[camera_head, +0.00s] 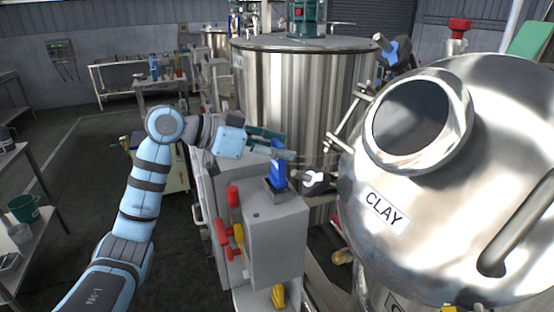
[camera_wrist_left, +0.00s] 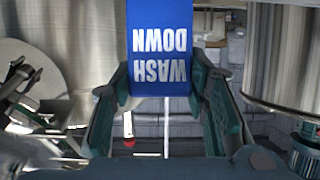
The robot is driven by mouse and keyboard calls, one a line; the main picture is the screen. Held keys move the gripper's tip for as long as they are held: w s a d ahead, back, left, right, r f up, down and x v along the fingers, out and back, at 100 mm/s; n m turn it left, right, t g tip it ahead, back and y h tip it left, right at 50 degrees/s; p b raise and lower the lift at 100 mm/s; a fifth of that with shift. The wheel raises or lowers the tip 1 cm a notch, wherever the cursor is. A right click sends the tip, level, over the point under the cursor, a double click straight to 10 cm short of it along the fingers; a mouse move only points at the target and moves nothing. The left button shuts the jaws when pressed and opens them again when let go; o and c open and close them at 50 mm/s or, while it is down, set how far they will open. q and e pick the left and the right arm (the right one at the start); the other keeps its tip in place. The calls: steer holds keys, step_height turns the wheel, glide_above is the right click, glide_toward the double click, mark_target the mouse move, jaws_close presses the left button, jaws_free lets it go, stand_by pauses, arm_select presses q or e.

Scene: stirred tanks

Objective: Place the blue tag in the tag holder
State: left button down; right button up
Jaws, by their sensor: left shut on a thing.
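The blue tag (camera_head: 278,172) stands upright over the top of a grey control box (camera_head: 275,228). In the left wrist view the blue tag (camera_wrist_left: 160,50) reads "WASH DOWN" upside down. My left gripper (camera_head: 287,153) is shut on the tag, with one finger at each side of it in the left wrist view. A small dark holder (camera_head: 271,188) sits on the box top directly below the tag. I cannot tell whether the tag's lower edge touches it or is inside it.
A large steel tank (camera_head: 300,90) stands behind the box. A tilted steel vessel labelled CLAY (camera_head: 440,245) fills the right side. Open floor (camera_head: 85,165) lies to the left.

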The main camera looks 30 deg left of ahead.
arm_select(q)
steer(key=shift+w+f, duration=0.15)
steer(key=shift+f, duration=0.4)
steer(key=shift+w+f, duration=0.15)
steer(key=shift+f, duration=0.55)
steer(key=shift+s+r, duration=0.2)
steer(key=shift+s, duration=0.1)
steer(key=shift+s+f, duration=0.1)
steer(key=shift+f, duration=0.1)
steer(key=c, duration=1.2)
jaws_free()
steer(key=shift+o, duration=1.4)
steer(key=shift+w+f, duration=0.1)
steer(key=shift+w, duration=0.1)
arm_select(e)
steer(key=shift+w+f, duration=0.15)
steer(key=shift+w, duration=0.2)
